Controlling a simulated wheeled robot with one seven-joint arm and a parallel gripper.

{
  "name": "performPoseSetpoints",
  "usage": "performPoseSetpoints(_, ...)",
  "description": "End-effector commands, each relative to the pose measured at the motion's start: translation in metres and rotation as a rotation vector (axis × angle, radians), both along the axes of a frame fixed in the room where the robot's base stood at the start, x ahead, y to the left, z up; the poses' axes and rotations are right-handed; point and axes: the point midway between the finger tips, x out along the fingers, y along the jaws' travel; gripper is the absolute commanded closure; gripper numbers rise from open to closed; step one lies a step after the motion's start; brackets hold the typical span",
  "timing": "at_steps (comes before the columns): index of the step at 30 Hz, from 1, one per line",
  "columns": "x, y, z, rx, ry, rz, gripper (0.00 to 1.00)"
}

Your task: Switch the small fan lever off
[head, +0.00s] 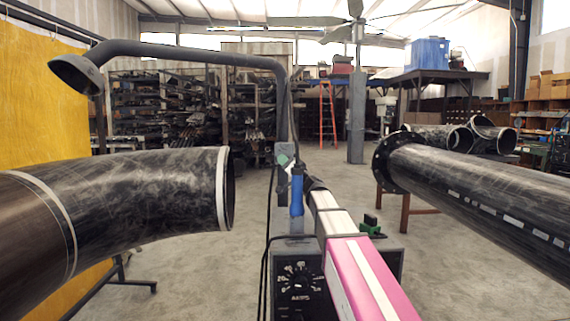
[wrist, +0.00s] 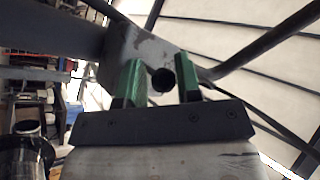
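The small fan lever appears as a black round knob (wrist: 162,80) in the wrist view, in front of a grey box (wrist: 140,50). My gripper (wrist: 159,72) has two green fingers standing apart, one on each side of the knob in the picture. Gaps show between the knob and both fingers; I cannot tell how deep it lies between them. In the head view my gripper (head: 286,161) is at the grey post of the extraction arm (head: 281,100), small and partly hidden by my own arm. The lever cannot be made out there.
A blue handle (head: 297,195) and dark cables hang close to my arm, above a machine with a dial (head: 296,284). A bent black pipe (head: 130,200) is on the left. A flanged pipe (head: 460,190) is on the right. Open floor lies behind.

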Motion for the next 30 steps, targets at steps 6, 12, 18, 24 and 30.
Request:
performPoseSetpoints(6,-0.001,0.001,0.001,0.0,-0.002,0.003,0.52)
performPoseSetpoints(12,-0.002,-0.001,-0.001,-0.001,0.0,0.001,0.52)
performPoseSetpoints(18,-0.016,-0.011,-0.008,-0.001,0.0,0.001,0.52)
performPoseSetpoints(24,-0.041,-0.031,-0.022,0.0,0.0,0.0,0.52)
performPoseSetpoints(30,-0.066,-0.052,-0.037,-0.001,0.0,0.001,0.52)
